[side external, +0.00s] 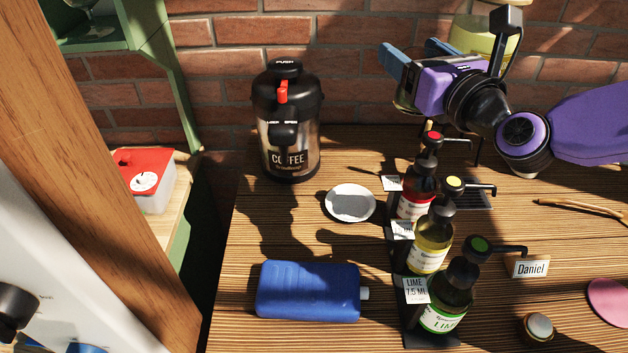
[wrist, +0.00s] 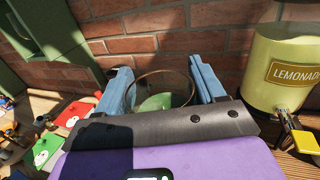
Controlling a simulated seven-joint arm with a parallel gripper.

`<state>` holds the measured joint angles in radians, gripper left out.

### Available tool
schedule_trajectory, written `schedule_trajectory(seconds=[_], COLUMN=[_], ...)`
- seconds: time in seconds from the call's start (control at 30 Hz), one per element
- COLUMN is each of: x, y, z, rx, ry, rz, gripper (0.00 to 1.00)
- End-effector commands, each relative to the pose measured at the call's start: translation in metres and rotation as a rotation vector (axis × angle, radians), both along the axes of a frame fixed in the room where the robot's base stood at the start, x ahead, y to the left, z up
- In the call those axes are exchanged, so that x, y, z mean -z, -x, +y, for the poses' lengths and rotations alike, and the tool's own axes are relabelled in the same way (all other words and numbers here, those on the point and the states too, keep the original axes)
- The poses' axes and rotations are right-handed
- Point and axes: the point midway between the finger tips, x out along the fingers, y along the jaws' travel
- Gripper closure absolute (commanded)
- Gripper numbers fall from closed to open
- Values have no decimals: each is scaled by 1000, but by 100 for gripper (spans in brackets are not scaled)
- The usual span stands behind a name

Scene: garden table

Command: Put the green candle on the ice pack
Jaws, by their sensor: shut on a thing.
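The ice pack (side external: 308,290) is a blue slab with a white cap, lying flat at the front left of the table in the side view. My gripper (side external: 407,55) is raised at the upper right, well above the table and far from the ice pack. In the wrist view, my gripper (wrist: 160,78) is shut on the green candle (wrist: 153,103), a glass with a round rim and green inside, between the blue fingers. In the side view, only a small glassy part of the candle (side external: 405,100) shows beside my purple hand.
Several syrup pump bottles (side external: 429,240) stand right of the ice pack. A coffee dispenser (side external: 287,125) stands at the back left, with a small plate (side external: 350,203) in front. A lemonade jar (wrist: 286,75) is right of my gripper. Open table lies between plate and ice pack.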

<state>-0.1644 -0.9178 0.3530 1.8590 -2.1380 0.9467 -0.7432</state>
Motion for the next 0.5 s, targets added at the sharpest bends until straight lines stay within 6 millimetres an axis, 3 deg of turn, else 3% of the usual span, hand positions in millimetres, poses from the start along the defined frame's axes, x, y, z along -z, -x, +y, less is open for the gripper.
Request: schedule_trajectory(seconds=[0.03, 0.1, 0.23, 0.5], x=[-1, 1, 3, 7], y=[14, 31, 64, 113], z=[22, 48, 89, 138], rx=[-64, -145, -277, -450], ry=[-1, -1, -1, -3], rz=[-3, -3, -4, -3], gripper=[80, 80, 80, 80])
